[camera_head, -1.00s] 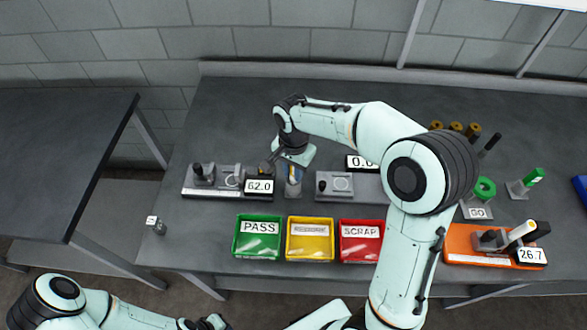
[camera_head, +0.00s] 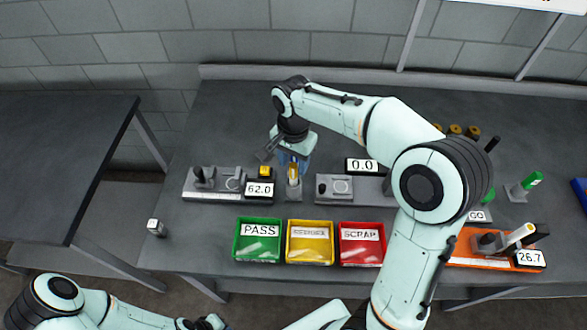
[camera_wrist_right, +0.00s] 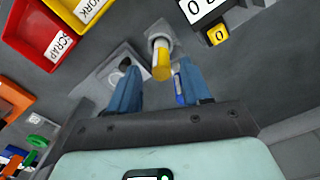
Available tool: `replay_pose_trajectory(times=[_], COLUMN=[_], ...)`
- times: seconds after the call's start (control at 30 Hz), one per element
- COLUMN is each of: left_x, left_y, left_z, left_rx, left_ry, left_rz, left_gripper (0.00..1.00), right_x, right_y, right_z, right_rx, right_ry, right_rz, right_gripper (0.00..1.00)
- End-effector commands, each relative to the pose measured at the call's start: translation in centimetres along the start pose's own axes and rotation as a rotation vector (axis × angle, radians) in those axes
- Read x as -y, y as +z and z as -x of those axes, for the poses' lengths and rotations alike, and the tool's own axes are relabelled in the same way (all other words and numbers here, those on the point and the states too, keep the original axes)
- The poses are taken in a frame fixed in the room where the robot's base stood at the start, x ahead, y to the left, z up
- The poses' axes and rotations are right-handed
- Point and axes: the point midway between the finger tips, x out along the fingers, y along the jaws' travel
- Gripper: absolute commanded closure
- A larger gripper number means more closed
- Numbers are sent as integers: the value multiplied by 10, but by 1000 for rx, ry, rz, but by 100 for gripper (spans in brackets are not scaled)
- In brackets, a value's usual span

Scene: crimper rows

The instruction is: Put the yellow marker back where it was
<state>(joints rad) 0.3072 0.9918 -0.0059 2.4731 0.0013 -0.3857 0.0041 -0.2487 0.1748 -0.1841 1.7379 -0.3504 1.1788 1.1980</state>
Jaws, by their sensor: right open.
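The yellow marker (camera_head: 293,172) stands upright in a small grey holder (camera_head: 294,192) between the two grey gauge fixtures. In the right wrist view the marker (camera_wrist_right: 161,64) shows end-on in its holder (camera_wrist_right: 158,38). My right gripper (camera_head: 293,163) is above and behind it, with its blue fingers open. In the right wrist view the fingers (camera_wrist_right: 160,76) are apart on either side of the marker, and a gap shows on each side. My left gripper (camera_head: 210,322) is low at the front edge of the picture, and its jaws are too small to read.
Left of the marker is a fixture with the 62.0 display (camera_head: 260,190) and a yellow block (camera_head: 265,171). Right is the 0.0 display (camera_head: 363,166). Green (camera_head: 257,255), yellow (camera_head: 310,257) and red (camera_head: 361,258) bins stand in front.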

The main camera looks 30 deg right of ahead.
Motion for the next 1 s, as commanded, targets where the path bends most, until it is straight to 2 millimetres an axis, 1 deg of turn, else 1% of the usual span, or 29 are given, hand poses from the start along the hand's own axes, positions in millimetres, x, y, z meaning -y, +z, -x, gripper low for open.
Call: replay_pose_trajectory(times=[0.03, 0.1, 0.2, 0.33, 0.5, 1.0], left_x=[-2, -4, -6, -8, -8, -8], left_y=[-3, -6, -8, -10, -11, -11], left_z=[4, 6, 9, 11, 12, 11], left_rx=[-4, -7, -10, -13, -14, -13], left_ry=[1, 2, 4, 5, 5, 5], left_rz=[-1, -2, -4, -5, -5, -5], left_gripper=[100, 100, 100, 100, 100, 100], right_x=[2, 2, 2, 1, 0, 0], right_y=[-1, -1, 0, 0, 0, 0], right_z=[15, 30, 47, 61, 67, 67], right_rx=[-3, -3, -3, -1, 0, 0], right_ry=[-7, -6, -6, -3, -1, -1], right_rz=[0, 1, 1, 1, 1, 0], right_gripper=[52, 52, 52, 52, 52, 52])
